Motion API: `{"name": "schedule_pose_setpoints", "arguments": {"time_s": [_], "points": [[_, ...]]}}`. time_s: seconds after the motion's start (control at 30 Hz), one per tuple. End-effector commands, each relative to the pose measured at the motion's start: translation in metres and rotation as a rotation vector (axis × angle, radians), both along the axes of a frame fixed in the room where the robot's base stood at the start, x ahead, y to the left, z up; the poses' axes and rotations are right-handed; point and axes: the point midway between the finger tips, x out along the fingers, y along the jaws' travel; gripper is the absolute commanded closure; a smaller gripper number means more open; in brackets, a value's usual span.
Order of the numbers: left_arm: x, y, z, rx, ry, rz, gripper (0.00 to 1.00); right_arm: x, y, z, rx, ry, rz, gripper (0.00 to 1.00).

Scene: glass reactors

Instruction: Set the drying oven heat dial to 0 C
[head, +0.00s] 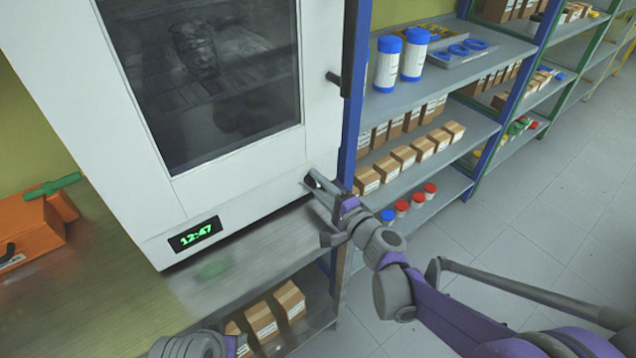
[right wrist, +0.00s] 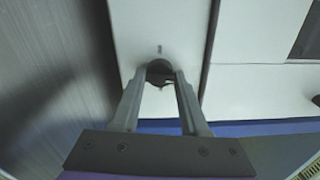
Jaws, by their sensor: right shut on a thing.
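The drying oven (head: 240,178) is a white cabinet with a dark glass door and a green display (head: 195,234) reading 12:47. My right gripper (head: 312,184) is at the lower right of the oven's front. In the right wrist view, my right gripper (right wrist: 161,82) is shut on a dark round dial (right wrist: 159,68) on the white panel. A small mark shows on the panel just above the dial. The dial's setting cannot be read. In the head view the fingers mostly hide the dial. Only a part of my left arm shows at the bottom edge, with no fingers visible.
The oven stands on a metal bench (head: 120,310) with an orange box (head: 30,232) at the left. A shelf rack (head: 450,85) on the right holds blue-capped bottles (head: 414,55) and several cartons. A door handle (head: 335,79) sticks out above my right gripper. Floor (head: 545,200) is open at right.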

Motion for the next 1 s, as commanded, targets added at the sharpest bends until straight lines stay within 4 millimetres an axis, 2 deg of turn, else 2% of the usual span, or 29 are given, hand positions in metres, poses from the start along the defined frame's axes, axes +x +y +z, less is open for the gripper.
{"name": "schedule_pose_setpoints", "arguments": {"time_s": [0.3,0.83,0.87,1.0], "points": [[0.0004,0.0,0.0037,0.0,-0.001,0.0,0.5,-0.0003,0.0,0.0002,-0.089,-0.065,0.0,1.0],[0.0005,0.0,0.004,0.0,-0.001,0.0,0.5,-0.0004,0.0,-0.0001,-0.105,-0.076,0.0,1.0],[0.0005,0.0,0.004,0.0,-0.001,0.0,0.5,-0.0004,0.0,-0.0001,-0.105,-0.076,0.0,0.51],[0.0005,0.0,0.004,0.0,-0.001,0.0,0.5,-0.0003,0.0,0.0,-0.104,-0.076,0.0,0.27]]}}
